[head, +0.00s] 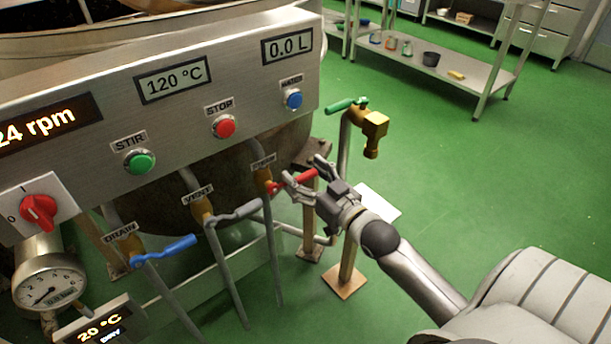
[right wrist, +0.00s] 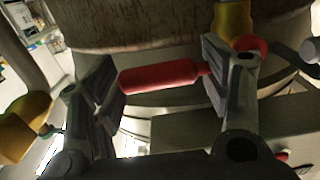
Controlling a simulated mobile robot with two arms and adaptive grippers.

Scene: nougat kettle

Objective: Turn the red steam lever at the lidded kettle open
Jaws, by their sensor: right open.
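The red steam lever (head: 298,181) sits on a brass valve under the label that reads as steam, at the right end of the kettle's panel. In the right wrist view the red lever (right wrist: 160,77) lies between the two fingers, running roughly crosswise. My right gripper (head: 306,180) is open around the lever in the head view; its fingers also show in the right wrist view (right wrist: 160,85). I cannot tell whether a finger touches the lever. The kettle body (head: 160,205) is partly hidden behind the panel. My left gripper is not in view.
A grey vent lever (head: 236,213) and a blue drain lever (head: 165,251) stand left of the red one. A brass tap (head: 374,128) with a green handle rises on a post just beyond my gripper. A metal shelf (head: 475,83) stands at the back; green floor between is clear.

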